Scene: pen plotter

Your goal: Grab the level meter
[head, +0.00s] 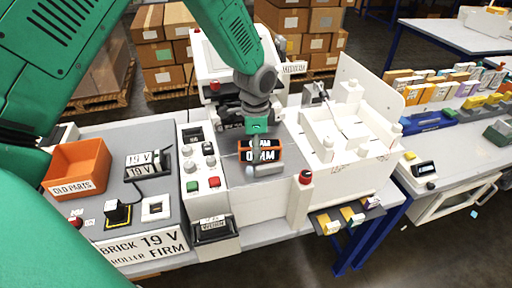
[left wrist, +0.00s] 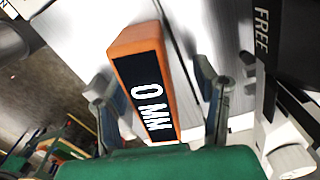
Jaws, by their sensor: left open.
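The level meter (head: 268,155) is an orange block with a black display reading "0 MM". It lies on the grey bed of the white plotter, partly covered by my gripper in the head view. My left gripper (head: 258,152) comes down over it. In the left wrist view the level meter (left wrist: 146,88) shows between the two fingers of my left gripper (left wrist: 160,95), one on each side. The fingers are open, with gaps visible beside the meter's sides. My right gripper is not in view.
Left of the bed stands a control panel (head: 203,178) with knobs and buttons. An orange "OLD PARTS" bin (head: 78,167) is at the far left. A red button (head: 306,177) sits at the bed's front right. White plotter housing (head: 345,140) rises on the right.

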